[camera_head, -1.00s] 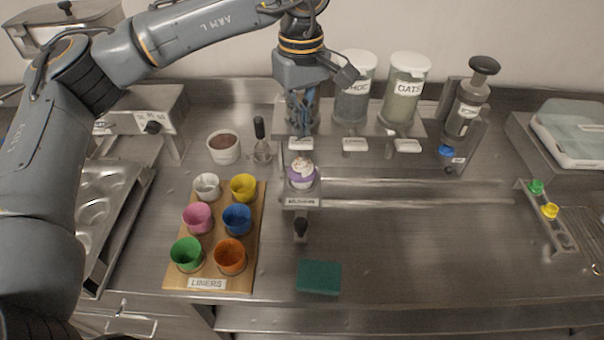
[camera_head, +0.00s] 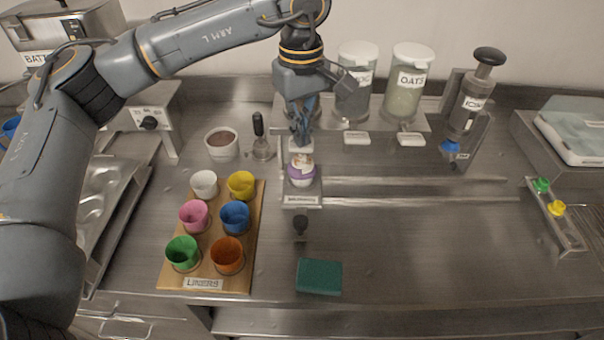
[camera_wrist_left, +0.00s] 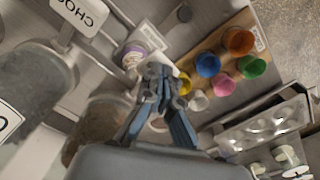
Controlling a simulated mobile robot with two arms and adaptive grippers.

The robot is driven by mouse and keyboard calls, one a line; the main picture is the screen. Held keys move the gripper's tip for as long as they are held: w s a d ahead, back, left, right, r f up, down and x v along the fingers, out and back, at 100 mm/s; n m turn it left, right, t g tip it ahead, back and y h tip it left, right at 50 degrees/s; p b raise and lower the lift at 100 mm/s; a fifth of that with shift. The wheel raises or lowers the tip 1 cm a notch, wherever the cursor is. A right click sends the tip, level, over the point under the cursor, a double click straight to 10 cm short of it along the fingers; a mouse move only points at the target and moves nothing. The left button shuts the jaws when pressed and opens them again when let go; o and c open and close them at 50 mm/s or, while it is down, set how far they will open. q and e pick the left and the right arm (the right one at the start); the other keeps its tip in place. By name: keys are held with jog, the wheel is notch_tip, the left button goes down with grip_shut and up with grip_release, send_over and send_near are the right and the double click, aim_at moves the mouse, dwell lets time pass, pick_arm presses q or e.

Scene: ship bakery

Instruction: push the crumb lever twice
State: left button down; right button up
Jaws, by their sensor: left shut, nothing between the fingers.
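My left gripper (camera_head: 302,143) is shut and empty, its fingers pointing down at the front of the leftmost dispenser. The pale lever (camera_head: 298,147) there is mostly hidden by the fingertips; I cannot tell whether they touch it. The leftmost jar is largely hidden behind the gripper; brown contents of a jar (camera_wrist_left: 103,118) show in the left wrist view beside the gripper (camera_wrist_left: 160,78). A cupcake in a purple liner (camera_head: 301,178) stands just below the fingertips on a labelled carriage (camera_head: 302,200). My right gripper is out of view.
Choc (camera_head: 353,97) and oats (camera_head: 405,85) jars stand to the right, with their own levers. A board of coloured liners (camera_head: 207,270) is front left. A green sponge (camera_head: 319,276) lies in front. Rails (camera_head: 420,190) run right from the carriage.

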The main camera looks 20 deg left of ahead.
pick_arm(q)
jog(key=shift+f, duration=0.35)
jog(key=shift+r, duration=0.1)
jog(key=shift+r+p, duration=1.1)
jog(key=shift+r, duration=0.9)
notch_tip(320, 180, up, 6)
jog(key=p, duration=0.3)
jog(key=shift+p, duration=0.35)
